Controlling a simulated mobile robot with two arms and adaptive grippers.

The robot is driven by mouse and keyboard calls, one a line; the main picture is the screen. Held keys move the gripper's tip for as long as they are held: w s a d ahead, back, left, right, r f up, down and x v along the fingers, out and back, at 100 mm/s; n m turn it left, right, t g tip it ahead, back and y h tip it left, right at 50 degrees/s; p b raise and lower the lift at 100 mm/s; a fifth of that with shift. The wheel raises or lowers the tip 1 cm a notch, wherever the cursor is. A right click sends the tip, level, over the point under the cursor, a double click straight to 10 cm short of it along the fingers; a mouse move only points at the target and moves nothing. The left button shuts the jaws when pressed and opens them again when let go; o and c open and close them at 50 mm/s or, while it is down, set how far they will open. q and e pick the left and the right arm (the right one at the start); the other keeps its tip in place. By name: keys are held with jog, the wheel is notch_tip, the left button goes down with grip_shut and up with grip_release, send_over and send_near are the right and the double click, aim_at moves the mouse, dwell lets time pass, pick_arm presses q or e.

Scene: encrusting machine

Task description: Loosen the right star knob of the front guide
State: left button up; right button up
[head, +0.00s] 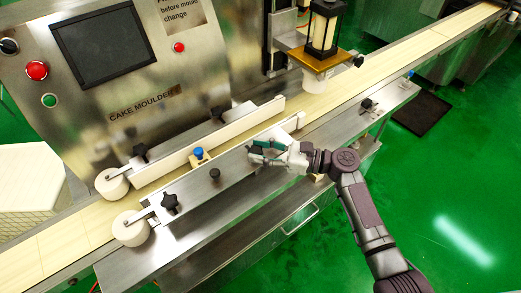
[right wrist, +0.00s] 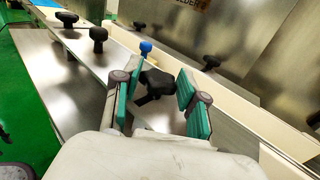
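The front guide (head: 228,170) is a long metal plate with a pale rail beside the conveyor belt. Its right star knob (right wrist: 155,84) is black and sits between the fingers of my right gripper (right wrist: 157,97) in the right wrist view. The teal finger pads stand apart on either side of the knob, with gaps showing. In the head view my right gripper (head: 262,152) is over the guide's right part and mostly hides this knob. The left star knob (head: 170,203) and a round black knob (head: 215,174) stand farther left on the guide. My left gripper is out of view.
The rear guide (head: 235,130) runs parallel behind, with its own black knobs (head: 217,113). A blue knob (head: 198,152) stands between the guides. The machine's control panel (head: 110,80) rises behind. White rollers (head: 131,228) are at the left.

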jog(key=o, duration=0.3)
jog(key=v, duration=1.2)
